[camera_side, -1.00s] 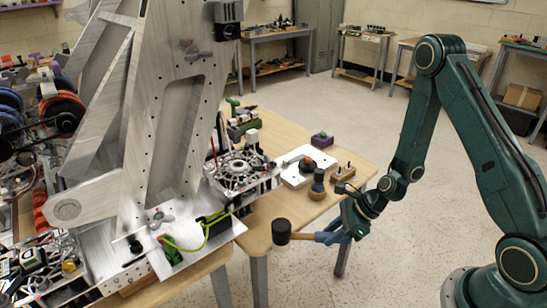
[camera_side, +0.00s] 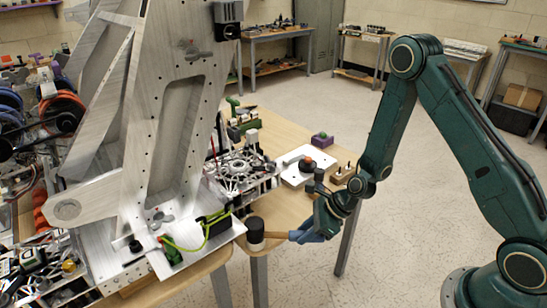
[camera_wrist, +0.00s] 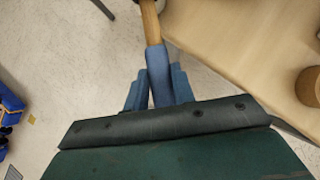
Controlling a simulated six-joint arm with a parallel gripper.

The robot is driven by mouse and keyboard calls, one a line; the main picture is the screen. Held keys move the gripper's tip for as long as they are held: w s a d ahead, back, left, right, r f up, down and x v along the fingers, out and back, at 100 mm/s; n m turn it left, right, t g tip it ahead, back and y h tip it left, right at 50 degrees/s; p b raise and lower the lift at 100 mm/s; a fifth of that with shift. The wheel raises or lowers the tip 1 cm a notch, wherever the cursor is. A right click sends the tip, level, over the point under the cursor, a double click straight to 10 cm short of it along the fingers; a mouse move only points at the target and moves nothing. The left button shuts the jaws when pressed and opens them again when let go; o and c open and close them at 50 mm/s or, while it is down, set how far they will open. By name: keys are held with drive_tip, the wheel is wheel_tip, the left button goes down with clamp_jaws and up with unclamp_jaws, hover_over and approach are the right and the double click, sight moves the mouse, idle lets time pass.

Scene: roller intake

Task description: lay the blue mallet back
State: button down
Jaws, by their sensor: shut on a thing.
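The blue mallet has a dark head (camera_side: 256,230), a pale wooden handle (camera_side: 278,235) and a blue grip. My gripper (camera_side: 315,230) is shut on the blue grip. The mallet is held roughly level, its head pointing left in the side view, by the near edge of the wooden table (camera_side: 285,208). Whether the head is over the table or just off it I cannot tell. In the wrist view the blue grip (camera_wrist: 158,65) lies between the fingers, and the wooden handle runs up out of the frame; the head is not clearly visible there.
A white board (camera_side: 296,178) with an orange-and-dark piece (camera_side: 307,164) lies on the table. A small wooden block (camera_side: 343,172) and a purple box (camera_side: 322,141) are near the right edge. A tall metal frame (camera_side: 170,130) stands at left. The table's near part looks bare.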

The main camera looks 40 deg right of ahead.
drive_tip(key=shift+w+a, duration=0.6)
drive_tip(key=shift+f, duration=0.15)
drive_tip(key=c, duration=1.2)
unclamp_jaws()
drive_tip(key=shift+s, duration=0.1)
drive_tip(key=shift+o, duration=0.2)
drive_tip(key=v, duration=1.2)
drive_tip(key=shift+d, duration=0.1)
